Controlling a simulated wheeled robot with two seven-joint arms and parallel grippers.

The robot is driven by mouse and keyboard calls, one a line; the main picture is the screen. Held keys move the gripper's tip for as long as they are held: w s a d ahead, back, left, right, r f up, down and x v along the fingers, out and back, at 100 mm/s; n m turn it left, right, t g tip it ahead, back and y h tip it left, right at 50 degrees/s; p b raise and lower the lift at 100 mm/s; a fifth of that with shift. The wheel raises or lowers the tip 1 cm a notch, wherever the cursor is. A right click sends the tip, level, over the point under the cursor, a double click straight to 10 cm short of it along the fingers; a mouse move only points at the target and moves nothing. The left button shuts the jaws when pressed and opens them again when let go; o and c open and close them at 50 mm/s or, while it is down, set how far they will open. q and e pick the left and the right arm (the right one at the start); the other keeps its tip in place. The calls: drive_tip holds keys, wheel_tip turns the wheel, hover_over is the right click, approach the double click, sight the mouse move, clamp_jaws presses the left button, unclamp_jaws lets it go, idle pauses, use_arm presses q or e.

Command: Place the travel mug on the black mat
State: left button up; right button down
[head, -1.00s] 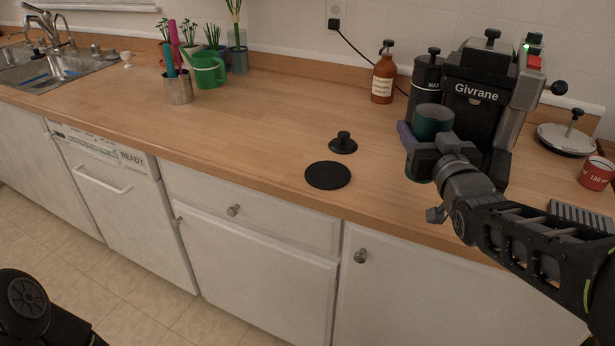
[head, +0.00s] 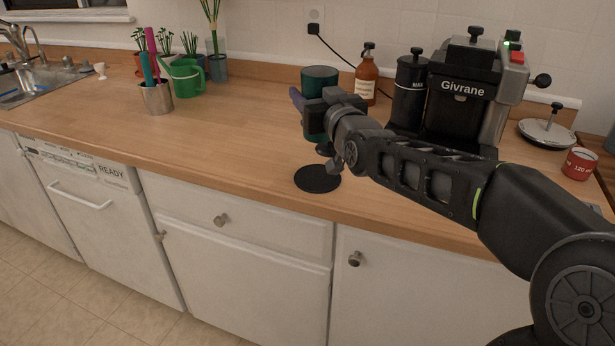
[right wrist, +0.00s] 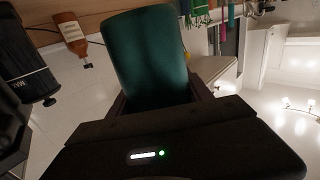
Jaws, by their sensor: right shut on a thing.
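The travel mug (head: 319,78) is dark green and upright in the head view, partly hidden by my right gripper (head: 312,108). The right gripper is shut on the mug and holds it raised, behind and above the black mat. The mug also fills the middle of the right wrist view (right wrist: 146,55), between the fingers. The black mat (head: 317,180) is a flat, bare disc near the counter's front edge. My left gripper is not in view.
A coffee machine (head: 462,92) and black canister (head: 410,88) stand to the right. A brown bottle (head: 367,78) is behind. A utensil cup (head: 156,98) and green watering can (head: 187,80) stand at left. The counter (head: 240,125) between is clear.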

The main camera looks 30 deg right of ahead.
drive_tip(key=shift+r, duration=0.1)
drive_tip(key=shift+f, duration=3.1)
drive_tip(key=shift+f+b, duration=0.4)
drive_tip(key=shift+f, duration=1.5)
drive_tip(key=shift+f, duration=0.15)
drive_tip(key=shift+c, duration=2.2)
unclamp_jaws()
